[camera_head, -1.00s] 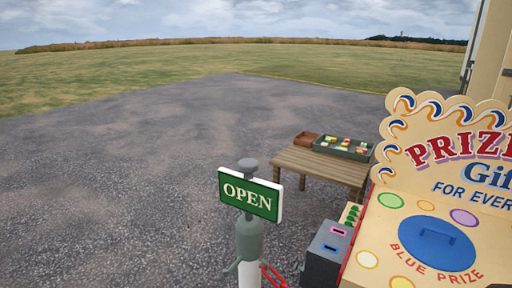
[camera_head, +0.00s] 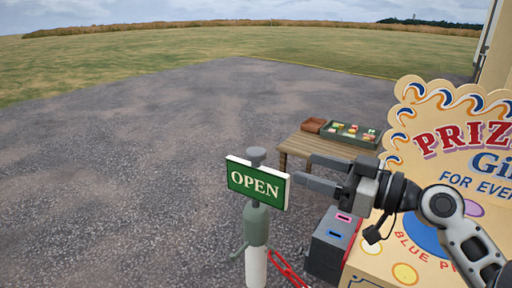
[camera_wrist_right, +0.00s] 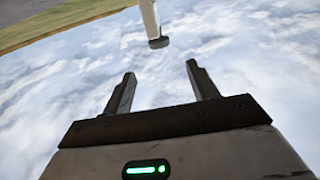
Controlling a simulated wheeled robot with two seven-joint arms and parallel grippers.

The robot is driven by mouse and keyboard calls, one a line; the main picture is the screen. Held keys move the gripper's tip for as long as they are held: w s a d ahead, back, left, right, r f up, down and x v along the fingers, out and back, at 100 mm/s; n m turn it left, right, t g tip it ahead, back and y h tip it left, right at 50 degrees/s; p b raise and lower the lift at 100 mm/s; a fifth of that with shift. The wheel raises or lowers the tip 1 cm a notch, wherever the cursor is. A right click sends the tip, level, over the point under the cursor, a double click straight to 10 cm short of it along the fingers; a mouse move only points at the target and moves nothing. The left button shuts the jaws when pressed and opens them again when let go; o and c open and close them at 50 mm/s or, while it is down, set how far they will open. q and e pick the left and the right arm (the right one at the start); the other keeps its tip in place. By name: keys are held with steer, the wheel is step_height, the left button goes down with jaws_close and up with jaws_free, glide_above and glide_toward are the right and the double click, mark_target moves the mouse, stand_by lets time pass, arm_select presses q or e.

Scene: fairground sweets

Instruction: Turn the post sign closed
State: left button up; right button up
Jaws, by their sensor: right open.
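The post sign (camera_head: 256,184) is a green board with a white edge reading OPEN, facing me, on a grey and white post (camera_head: 256,225) with a grey cap. My right gripper (camera_head: 305,170) is open and empty. It comes in from the right, its fingers pointing left towards the sign's right edge; I cannot tell the exact gap in depth. In the right wrist view the open fingers (camera_wrist_right: 160,70) show against the sky, with a pale upright with a grey end (camera_wrist_right: 158,42), probably the post top, beyond the tips. My left gripper is not in view.
A prize stall (camera_head: 410,110) with a scalloped board stands at the right, under my right arm. A dark box (camera_head: 325,258) with pink and blue slots stands beside it. A wooden table (camera_head: 294,146) with trays is behind. Open gravel (camera_head: 110,190) lies left.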

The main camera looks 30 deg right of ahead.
mark_target(262, 152)
steer(key=p+x, duration=0.5)
steer(key=x, duration=0.6)
steer(key=shift+w+r, duration=0.15)
steer(key=shift+w, duration=0.15)
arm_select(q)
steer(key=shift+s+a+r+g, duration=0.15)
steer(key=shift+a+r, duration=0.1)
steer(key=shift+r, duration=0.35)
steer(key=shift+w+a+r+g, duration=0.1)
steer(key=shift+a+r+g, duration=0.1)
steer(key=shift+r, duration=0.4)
arm_select(e)
steer(key=shift+w+a, duration=0.35)
steer(key=shift+w, duration=0.3)
